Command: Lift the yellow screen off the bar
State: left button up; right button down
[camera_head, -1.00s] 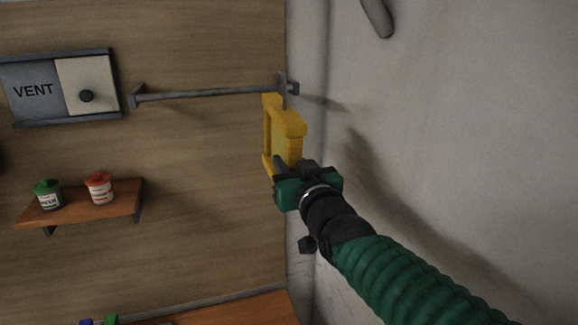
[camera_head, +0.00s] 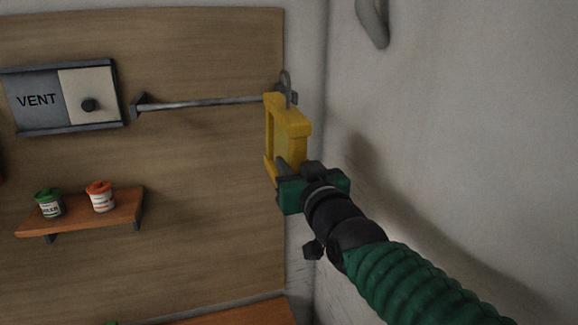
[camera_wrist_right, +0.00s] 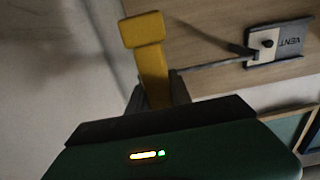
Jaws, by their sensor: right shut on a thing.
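The yellow screen (camera_head: 291,127) is a yellow frame with a grey hook at its top, close to the right end of the grey bar (camera_head: 200,104). My right gripper (camera_head: 282,172) is shut on the lower part of the screen. In the right wrist view the yellow screen (camera_wrist_right: 151,62) stands up between the fingers of my right gripper (camera_wrist_right: 158,95), with the bar (camera_wrist_right: 210,66) behind it. The hook now shows above the level of the bar; whether it still touches the bar cannot be told. My left gripper is not in view.
A vent panel (camera_head: 62,97) with a knob is on the wooden wall at left. Below it a small shelf (camera_head: 85,213) holds a green jar (camera_head: 50,203) and an orange jar (camera_head: 101,196). A pale wall (camera_head: 440,130) is close on the right.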

jog(key=shift+s+d+f+b, duration=0.1)
jog(key=shift+s+d+b, duration=0.2)
jog(key=shift+s+d, duration=0.4)
jog(key=shift+s+d+b, duration=0.3)
jog(key=shift+s+d, duration=0.05)
jog(key=shift+s, duration=0.55)
jog(key=b+v, duration=0.5)
jog(key=v, duration=0.1)
jog(key=shift+s, duration=0.2)
jog(key=shift+a, duration=0.15)
